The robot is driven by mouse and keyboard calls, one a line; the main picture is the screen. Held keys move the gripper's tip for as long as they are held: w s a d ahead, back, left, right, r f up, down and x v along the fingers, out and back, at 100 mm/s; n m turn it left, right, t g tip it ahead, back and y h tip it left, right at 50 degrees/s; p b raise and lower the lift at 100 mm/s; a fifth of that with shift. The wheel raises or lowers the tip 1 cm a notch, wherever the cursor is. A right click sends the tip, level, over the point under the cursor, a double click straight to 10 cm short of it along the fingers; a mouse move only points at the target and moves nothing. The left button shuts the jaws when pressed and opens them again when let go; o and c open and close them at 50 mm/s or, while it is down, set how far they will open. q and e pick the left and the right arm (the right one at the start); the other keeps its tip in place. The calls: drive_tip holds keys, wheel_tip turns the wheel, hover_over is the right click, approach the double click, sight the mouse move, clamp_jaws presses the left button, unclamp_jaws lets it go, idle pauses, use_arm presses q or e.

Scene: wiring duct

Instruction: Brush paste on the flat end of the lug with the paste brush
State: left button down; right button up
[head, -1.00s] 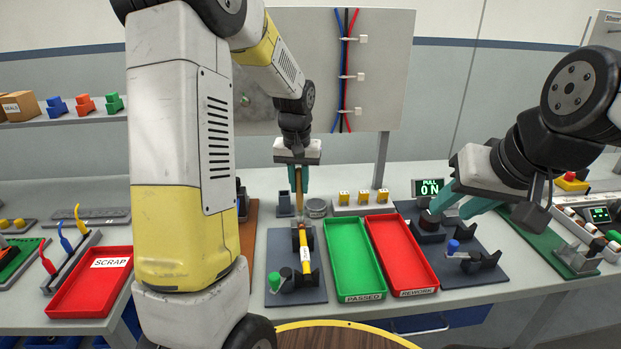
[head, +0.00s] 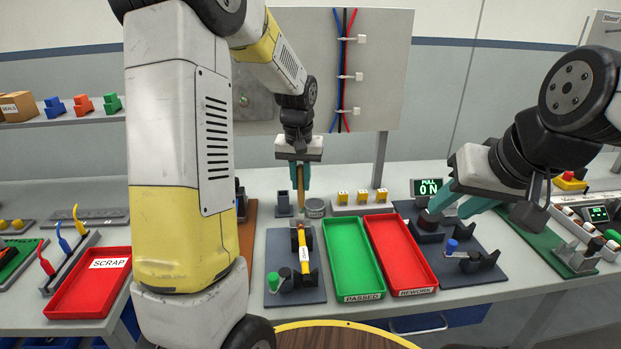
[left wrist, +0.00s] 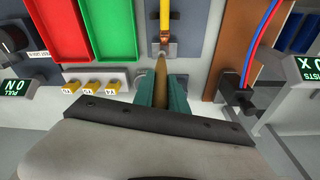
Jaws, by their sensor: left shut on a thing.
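My left gripper (head: 300,187) is shut on the paste brush (head: 300,199), a tan wooden-handled brush pointing down. In the left wrist view the brush (left wrist: 161,72) sits between the teal fingers, its tip close to the lug (left wrist: 163,44). The lug is on the end of a yellow cable (head: 305,254) with a white label, held in a dark fixture. I cannot tell whether the bristles touch the lug's flat end. A grey round tin (head: 316,208) stands just right of the brush. My right gripper (head: 452,204) has its fingers apart, beside a black round piece on another fixture.
A green PASSED tray (head: 353,258) and a red REWORK tray (head: 400,254) lie right of the fixture plate (head: 292,297). A small grey holder (head: 284,204) and a strip of yellow blocks (head: 362,206) stand behind. A red SCRAP tray (head: 92,285) is at left.

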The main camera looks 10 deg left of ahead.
sight(301, 165)
use_arm(q)
drive_tip(key=shift+r, duration=2.6)
drive_tip(key=shift+r, duration=1.4)
